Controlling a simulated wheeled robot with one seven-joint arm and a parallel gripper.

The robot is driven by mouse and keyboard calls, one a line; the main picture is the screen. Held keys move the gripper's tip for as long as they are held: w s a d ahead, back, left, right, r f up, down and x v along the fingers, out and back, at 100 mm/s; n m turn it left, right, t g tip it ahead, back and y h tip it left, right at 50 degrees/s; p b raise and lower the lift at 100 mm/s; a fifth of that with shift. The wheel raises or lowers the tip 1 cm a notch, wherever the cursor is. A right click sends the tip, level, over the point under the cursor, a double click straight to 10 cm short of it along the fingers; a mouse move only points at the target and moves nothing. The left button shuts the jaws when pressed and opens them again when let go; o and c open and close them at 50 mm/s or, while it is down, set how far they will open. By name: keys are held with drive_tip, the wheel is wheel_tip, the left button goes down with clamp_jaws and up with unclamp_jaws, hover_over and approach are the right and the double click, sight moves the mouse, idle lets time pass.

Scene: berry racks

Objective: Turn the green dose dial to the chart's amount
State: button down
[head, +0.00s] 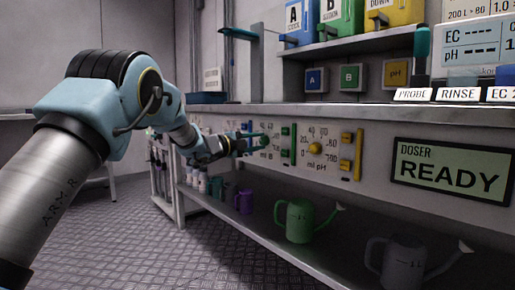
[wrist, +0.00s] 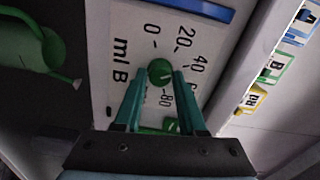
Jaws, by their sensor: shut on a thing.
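The green dose dial (wrist: 160,72) sits on the white "ml B" scale plate (wrist: 119,60) in the wrist view. My gripper (wrist: 161,75) has its two teal fingers on either side of the dial, shut on it. A small pale mark shows on the dial's lower right part; I cannot tell the exact number it points to. The scale's 0, 20, 40 and 80 are readable; the 60 is partly covered by a finger. In the head view my gripper (head: 262,140) reaches the panel and hides the dial. The chart (head: 477,10) is cut off at the top right.
A yellow pH dial (head: 315,148) is right of my gripper, with green (head: 288,145) and yellow (head: 351,155) bars nearby. The doser display (head: 450,172) reads READY. Watering cans, one green (head: 299,222), stand on the lower shelf. A ledge (head: 330,112) juts above the panel.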

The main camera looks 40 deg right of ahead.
drive_tip(key=shift+f+m+b, duration=0.1)
drive_tip(key=shift+m+b, duration=0.25)
drive_tip(key=shift+m, duration=0.25)
drive_tip(key=c, duration=0.5)
unclamp_jaws()
drive_tip(key=a+p, duration=0.2)
drive_tip(key=a, duration=0.9)
drive_tip(key=shift+w, duration=0.3)
drive_tip(key=shift+d, duration=0.1)
